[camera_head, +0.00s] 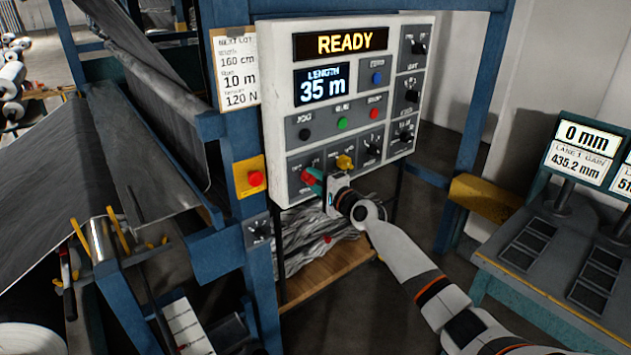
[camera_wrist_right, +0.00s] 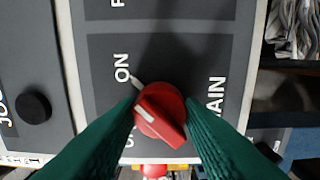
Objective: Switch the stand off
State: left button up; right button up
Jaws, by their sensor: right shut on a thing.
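The stand's control panel (camera_head: 350,85) is a light box with grey plates; its display reads READY and LENGTH 35 m. My right gripper (camera_head: 314,181) is at the panel's lower left. In the right wrist view its green fingers are shut on the red main switch knob (camera_wrist_right: 160,112), one finger on each side. The plate reads MAIN, with ON by a white tick and a second label mostly hidden by a finger. The knob has a white mark; I cannot tell exactly which label it points to. My left gripper is not in view.
A yellow knob (camera_head: 345,162) sits just right of my gripper, with black knobs further right. A red button on a yellow box (camera_head: 250,177) is left of the panel. A wooden shelf (camera_head: 325,272) with grey fabric is below. A desk with displays (camera_head: 545,245) stands right.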

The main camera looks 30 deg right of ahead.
jog(key=n+b, duration=0.7)
jog(key=n, duration=0.3)
jog(key=shift+f, duration=0.15)
jog(key=n+b, duration=0.1)
jog(key=n, duration=0.2)
jog(key=shift+n, duration=2.3)
jog(key=o, duration=1)
jog(key=shift+s, duration=0.1)
